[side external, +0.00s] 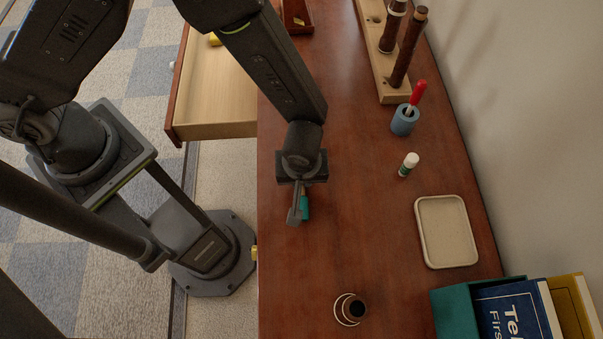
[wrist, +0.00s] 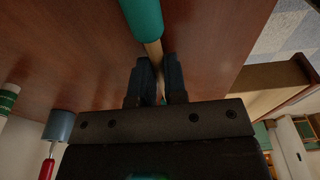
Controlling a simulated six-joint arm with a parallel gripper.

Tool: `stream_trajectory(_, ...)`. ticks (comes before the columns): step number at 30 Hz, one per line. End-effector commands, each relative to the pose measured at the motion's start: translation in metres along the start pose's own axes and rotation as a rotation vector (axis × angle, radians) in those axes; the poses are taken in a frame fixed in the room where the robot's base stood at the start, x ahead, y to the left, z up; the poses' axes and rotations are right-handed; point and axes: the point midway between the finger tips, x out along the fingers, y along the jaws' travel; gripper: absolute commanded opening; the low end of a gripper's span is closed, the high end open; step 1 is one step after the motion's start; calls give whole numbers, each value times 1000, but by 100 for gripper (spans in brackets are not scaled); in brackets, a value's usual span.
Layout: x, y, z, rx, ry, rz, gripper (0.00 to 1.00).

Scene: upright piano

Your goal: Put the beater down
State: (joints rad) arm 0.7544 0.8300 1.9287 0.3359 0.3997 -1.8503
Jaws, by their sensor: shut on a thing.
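The beater (side external: 305,207) shows as a small teal piece at my gripper (side external: 297,212) in the side view, over the left part of the brown wooden top. In the wrist view the beater (wrist: 143,17) has a teal end and a pale wooden shaft. My gripper (wrist: 160,82) is shut on the wooden shaft, with the teal end sticking out beyond the fingers. The far end of the shaft is hidden behind the gripper body. I cannot tell whether the beater touches the wood below it.
A cream tray (side external: 447,232) lies empty at the right. A round dark-topped item (side external: 351,309) and books (side external: 515,309) are nearer. An open drawer (side external: 217,85) is left.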

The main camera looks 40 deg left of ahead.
Motion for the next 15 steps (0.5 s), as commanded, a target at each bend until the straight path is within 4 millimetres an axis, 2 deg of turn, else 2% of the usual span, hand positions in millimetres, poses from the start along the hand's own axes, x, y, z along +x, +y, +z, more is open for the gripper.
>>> stream_trajectory(11,4,0,0,-1,0,0,0)
stream_trajectory(12,4,0,0,-1,0,0,15)
stream_trajectory(15,4,0,0,-1,0,1,24)
